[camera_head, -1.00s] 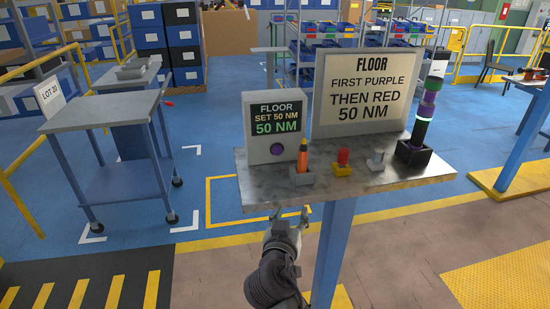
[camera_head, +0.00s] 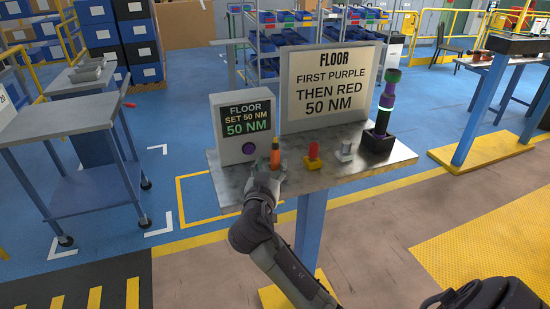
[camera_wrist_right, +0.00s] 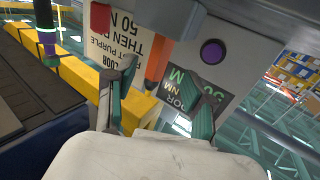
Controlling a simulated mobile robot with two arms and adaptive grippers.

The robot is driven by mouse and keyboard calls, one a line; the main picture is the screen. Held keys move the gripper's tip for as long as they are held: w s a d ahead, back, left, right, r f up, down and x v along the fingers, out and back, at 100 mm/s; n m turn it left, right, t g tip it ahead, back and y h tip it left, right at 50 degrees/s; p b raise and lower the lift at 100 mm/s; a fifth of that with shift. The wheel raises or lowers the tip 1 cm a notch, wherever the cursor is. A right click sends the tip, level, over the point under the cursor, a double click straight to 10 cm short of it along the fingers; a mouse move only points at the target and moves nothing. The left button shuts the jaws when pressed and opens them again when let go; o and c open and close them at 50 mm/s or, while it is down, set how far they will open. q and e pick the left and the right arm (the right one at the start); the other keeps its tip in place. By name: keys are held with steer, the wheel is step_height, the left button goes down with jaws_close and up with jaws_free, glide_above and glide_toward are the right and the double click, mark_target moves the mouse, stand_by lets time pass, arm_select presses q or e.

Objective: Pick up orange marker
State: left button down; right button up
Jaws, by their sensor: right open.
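The orange marker (camera_head: 275,154) stands upright at the front left of the metal shelf. In the right wrist view, which looks upside down, the orange marker (camera_wrist_right: 158,62) shows between my two fingers, with a grey block at its end. My right gripper (camera_head: 267,177) is at the shelf's front edge, just in front of the marker and partly covering its base. In the right wrist view my right gripper (camera_wrist_right: 165,85) has its fingers apart. I cannot tell whether they touch the marker. My left gripper is not in view.
The shelf (camera_head: 330,178) also holds a red piece on a yellow base (camera_head: 313,155), a small grey piece (camera_head: 345,150) and a tall purple, black and green tool (camera_head: 383,115). A small sign box (camera_head: 228,145) and a large sign (camera_head: 300,115) stand behind. A cart (camera_head: 75,122) is at left.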

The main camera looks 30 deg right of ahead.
mark_target(274, 160)
steer(key=p+x, duration=0.1)
steer(key=x, duration=0.1)
steer(key=p+x, duration=0.1)
steer(key=x, duration=0.1)
steer(key=shift+d+f, duration=0.2)
steer(key=shift+d, duration=0.2)
steer(key=shift+w+d+f, duration=0.1)
steer(key=shift+w+f, duration=0.05)
steer(key=shift+w, duration=0.15)
steer(key=shift+c, duration=0.5)
jaws_close()
